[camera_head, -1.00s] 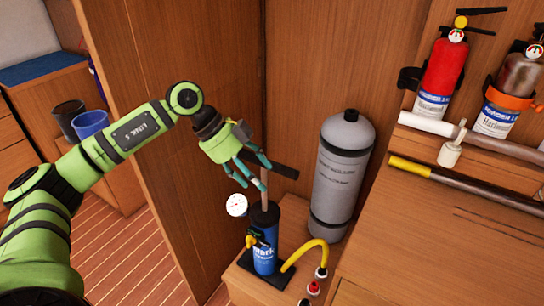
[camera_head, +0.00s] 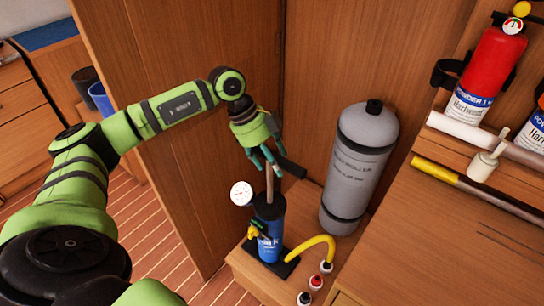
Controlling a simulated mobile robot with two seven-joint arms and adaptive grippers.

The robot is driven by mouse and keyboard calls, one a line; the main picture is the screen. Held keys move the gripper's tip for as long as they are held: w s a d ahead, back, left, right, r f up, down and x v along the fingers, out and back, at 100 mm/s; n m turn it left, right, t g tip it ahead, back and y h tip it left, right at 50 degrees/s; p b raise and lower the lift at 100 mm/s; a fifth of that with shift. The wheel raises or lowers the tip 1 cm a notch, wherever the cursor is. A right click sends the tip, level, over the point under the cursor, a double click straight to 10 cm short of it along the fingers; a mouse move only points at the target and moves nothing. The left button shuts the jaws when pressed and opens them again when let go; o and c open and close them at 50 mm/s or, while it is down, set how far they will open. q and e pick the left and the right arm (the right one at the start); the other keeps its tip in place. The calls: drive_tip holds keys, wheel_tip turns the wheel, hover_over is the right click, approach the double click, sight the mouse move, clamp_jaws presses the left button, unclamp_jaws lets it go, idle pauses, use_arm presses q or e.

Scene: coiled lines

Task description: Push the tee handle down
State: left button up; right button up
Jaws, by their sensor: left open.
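A blue hand pump (camera_head: 269,245) with a black top stands on a low wooden surface. A thin rod (camera_head: 269,186) rises from it to the dark tee handle (camera_head: 293,169), whose right end shows. The handle's left part is hidden by my left gripper (camera_head: 263,165). The left gripper points down with its teal fingers open, right at the handle over the rod. I cannot tell whether the fingers touch the handle. My right gripper is not in view.
A round white gauge (camera_head: 241,194) sits left of the pump, and a yellow hose (camera_head: 315,246) curves off its right. A grey cylinder (camera_head: 360,165) stands close on the right. A wooden panel (camera_head: 185,130) is on the left. Small bottles (camera_head: 315,283) stand in front.

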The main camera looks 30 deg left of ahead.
use_arm(q)
clamp_jaws()
drive_tip(key=shift+f, duration=0.1)
wheel_tip(320, 180, down, 14)
drive_tip(key=b, duration=0.7)
drive_tip(key=shift+d, duration=0.1)
drive_tip(key=shift+s, duration=0.1)
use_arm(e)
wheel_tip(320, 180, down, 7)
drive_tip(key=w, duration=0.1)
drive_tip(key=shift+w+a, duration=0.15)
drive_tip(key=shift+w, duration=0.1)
use_arm(q)
drive_tip(key=shift+f, duration=0.15)
unclamp_jaws()
drive_tip(key=shift+w, duration=0.2)
